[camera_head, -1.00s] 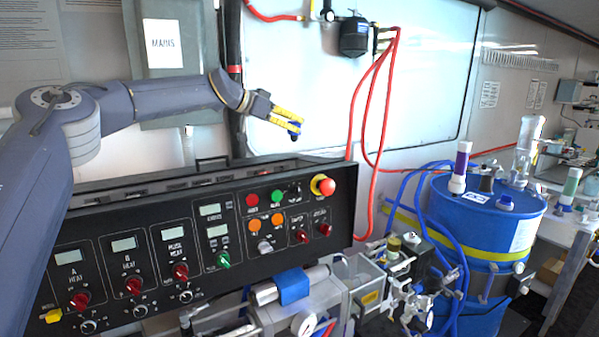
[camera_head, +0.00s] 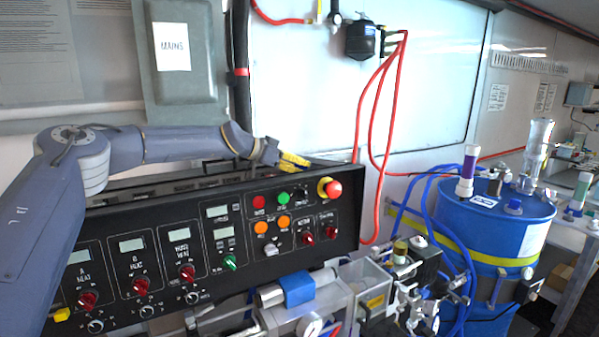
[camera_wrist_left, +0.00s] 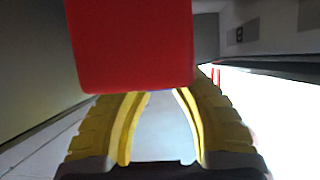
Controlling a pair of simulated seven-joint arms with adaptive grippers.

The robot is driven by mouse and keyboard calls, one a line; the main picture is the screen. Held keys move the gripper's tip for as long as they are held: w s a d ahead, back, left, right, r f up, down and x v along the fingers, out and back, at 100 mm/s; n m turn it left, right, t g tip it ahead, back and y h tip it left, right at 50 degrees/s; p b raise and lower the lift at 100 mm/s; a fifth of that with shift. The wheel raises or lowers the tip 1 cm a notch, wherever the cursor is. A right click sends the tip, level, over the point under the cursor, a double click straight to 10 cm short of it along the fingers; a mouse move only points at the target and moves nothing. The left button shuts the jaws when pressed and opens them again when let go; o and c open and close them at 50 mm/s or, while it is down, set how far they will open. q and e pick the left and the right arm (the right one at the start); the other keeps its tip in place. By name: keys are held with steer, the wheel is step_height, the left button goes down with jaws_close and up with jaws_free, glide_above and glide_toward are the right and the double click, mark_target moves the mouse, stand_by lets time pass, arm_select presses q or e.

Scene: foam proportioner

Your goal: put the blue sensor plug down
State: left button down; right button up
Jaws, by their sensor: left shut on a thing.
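My left gripper (camera_head: 296,160) is low at the top edge of the black control panel (camera_head: 345,210), its yellow fingers closed together. The blue sensor plug cannot be made out now; a small dark blue piece showed at the fingertips a second ago, and the fingertips are now largely hidden at the panel's edge. In the left wrist view the yellow fingers (camera_wrist_left: 160,105) converge beneath a large red block (camera_wrist_left: 130,45). The block hides their tips and whatever is between them. My right gripper is not in view.
A blue drum (camera_head: 490,235) with bottles on top stands at right. Red hoses (camera_head: 357,130) hang from the wall and blue hoses (camera_head: 425,195) loop beside the drum. A grey mains box (camera_head: 187,70) is on the wall above my left arm.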

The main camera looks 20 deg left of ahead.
arm_select(q)
steer(key=shift+f, duration=0.8)
steer(key=shift+f, duration=0.15)
steer(key=c, duration=1.1)
jaws_free()
steer(key=shift+c, duration=0.2)
steer(key=shift+s+a+r, duration=0.1)
steer(key=shift+a+r, duration=0.05)
steer(key=shift+r, duration=0.1)
steer(key=v, duration=1.1)
steer(key=shift+s+a, duration=0.15)
steer(key=shift+s, duration=0.1)
steer(key=shift+r, duration=0.1)
